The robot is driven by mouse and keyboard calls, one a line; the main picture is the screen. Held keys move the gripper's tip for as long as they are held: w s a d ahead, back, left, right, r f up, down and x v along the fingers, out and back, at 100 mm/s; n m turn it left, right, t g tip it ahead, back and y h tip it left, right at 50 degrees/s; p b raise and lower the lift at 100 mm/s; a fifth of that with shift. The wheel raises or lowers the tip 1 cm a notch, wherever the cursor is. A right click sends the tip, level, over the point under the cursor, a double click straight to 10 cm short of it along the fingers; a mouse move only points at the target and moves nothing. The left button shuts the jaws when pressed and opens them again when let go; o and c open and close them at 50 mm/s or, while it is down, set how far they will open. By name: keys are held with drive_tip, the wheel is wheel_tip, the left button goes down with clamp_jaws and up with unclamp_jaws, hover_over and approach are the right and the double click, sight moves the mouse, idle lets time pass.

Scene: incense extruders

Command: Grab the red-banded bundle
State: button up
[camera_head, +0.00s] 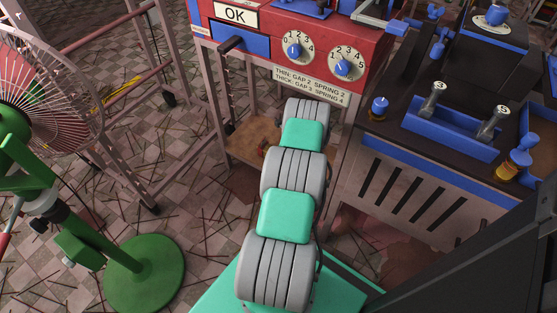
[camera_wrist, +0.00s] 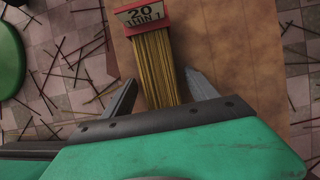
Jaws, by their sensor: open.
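The red-banded bundle is a sheaf of thin yellowish sticks (camera_wrist: 155,65) with a red band (camera_wrist: 142,14) at its far end, labelled "20 THIN 1". It lies on a brown wooden board (camera_wrist: 230,60) in the wrist view. My gripper (camera_wrist: 163,82) is open, one dark finger on each side of the sticks' near end, with no visible grip on them. Whether the fingers are level with the sticks or above them, I cannot tell. In the head view my arm hides my gripper, and a small reddish spot shows on the wooden shelf (camera_head: 245,141).
A red machine (camera_head: 365,45) with two dials and an OK sign stands above the shelf. A dark bench (camera_head: 440,130) with blue fittings is at right. A green-based fan (camera_head: 145,275) stands at left. Loose sticks litter the tiled floor (camera_head: 190,180).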

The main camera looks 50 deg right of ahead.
drive_tip(key=shift+d, duration=0.1)
drive_tip(key=shift+w+r, duration=0.1)
clamp_jaws()
idle(0.6)
